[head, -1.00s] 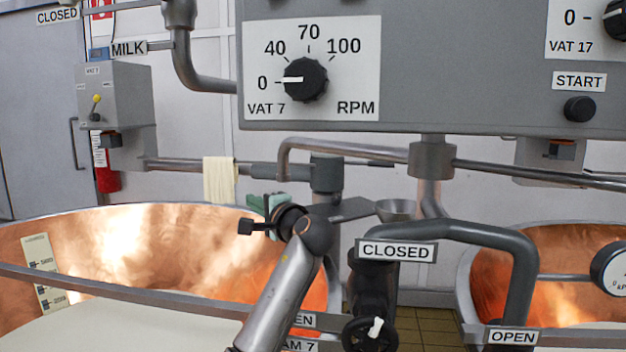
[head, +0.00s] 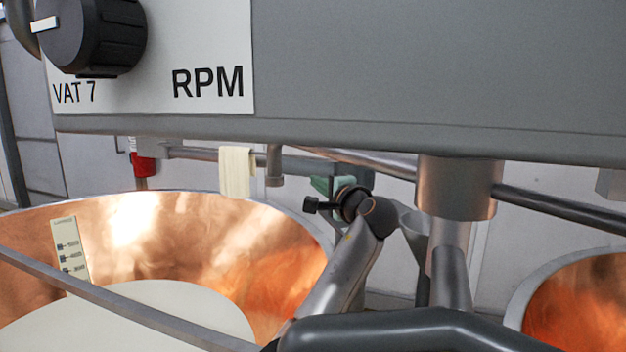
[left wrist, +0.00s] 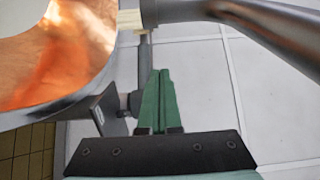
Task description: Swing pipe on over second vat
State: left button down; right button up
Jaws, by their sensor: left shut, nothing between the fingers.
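The grey swing pipe (head: 375,162) runs left from a thick vertical joint (head: 457,188) under the control box. Its downturned spout (head: 274,165) shows above the far right rim of the left copper vat (head: 215,235). The second vat (head: 580,305) shows partly at the lower right. My left gripper (head: 325,186), with green fingers, is below the pipe near the spout, beyond the left vat's right rim. In the left wrist view its fingers (left wrist: 159,88) are shut and empty. A grey pipe (left wrist: 265,22) crosses above them; contact cannot be told. My right gripper is not in view.
The grey control box (head: 400,75) fills the top, close above. A dark bent pipe (head: 420,330) crosses the bottom front. A cream cloth (head: 237,172) hangs on a rail behind the left vat. A metal bar (head: 110,302) crosses that vat.

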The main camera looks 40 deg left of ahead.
pick_arm(q)
jog(key=a, duration=0.8)
jog(key=shift+a, duration=0.25)
jog(key=shift+s, duration=0.1)
dwell(0.3)
jog(key=s+a+n+g+y+p, duration=0.1)
jog(key=s+a+g, duration=0.1)
jog(key=s, duration=0.3)
jog(key=shift+s+n+g, duration=0.3)
jog(key=shift+s+n, duration=0.05)
jog(key=shift+n, duration=0.05)
jog(key=shift+f, duration=0.1)
